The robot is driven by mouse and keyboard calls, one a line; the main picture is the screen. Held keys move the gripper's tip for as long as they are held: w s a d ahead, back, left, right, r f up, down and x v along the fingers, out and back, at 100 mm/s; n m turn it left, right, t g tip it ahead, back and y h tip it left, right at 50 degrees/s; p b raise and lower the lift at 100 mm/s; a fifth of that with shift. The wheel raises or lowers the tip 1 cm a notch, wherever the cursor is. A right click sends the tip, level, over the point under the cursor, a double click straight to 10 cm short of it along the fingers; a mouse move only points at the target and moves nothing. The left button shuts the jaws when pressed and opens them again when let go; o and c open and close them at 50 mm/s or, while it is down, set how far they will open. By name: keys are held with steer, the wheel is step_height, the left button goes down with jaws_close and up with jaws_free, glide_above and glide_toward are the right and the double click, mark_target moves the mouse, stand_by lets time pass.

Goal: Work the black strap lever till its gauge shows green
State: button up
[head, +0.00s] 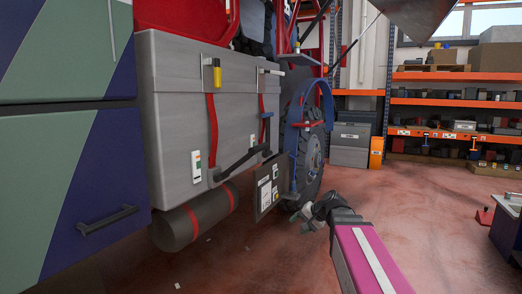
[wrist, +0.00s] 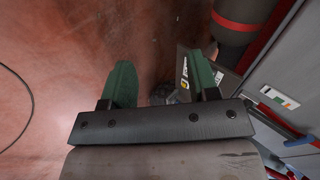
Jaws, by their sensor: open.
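A large grey box (head: 180,75) on the truck's side has two red straps. The black strap lever (head: 241,162) sits low on the box front at the foot of the left strap (head: 212,130) and slants up to the right. A white gauge plate (head: 196,166) with coloured marks is just left of it; its reading is too small to tell. A gauge plate also shows at the right of the wrist view (wrist: 274,95). My gripper (head: 318,212) is open and empty, to the right of and below the lever, apart from it. Its green fingers (wrist: 160,62) have nothing between them.
A black panel with labels (head: 266,187) hangs below the lever, between it and my gripper. A dark cylinder (head: 195,218) lies under the box. A blue lever (head: 266,130) is on the right strap. A truck wheel (head: 310,152) stands behind.

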steer(key=w+a+r+t+y, duration=0.1)
steer(key=a+r+y, duration=0.1)
steer(key=r, duration=0.6)
steer(key=w+a+r+t+y, duration=0.1)
steer(key=a+r+y, duration=0.1)
steer(key=r, duration=0.7)
steer(key=y, duration=0.4)
glide_toward(262, 148)
steer(key=shift+m, duration=0.4)
steer(key=x, duration=1)
steer(key=shift+w+a, duration=0.15)
jaws_close()
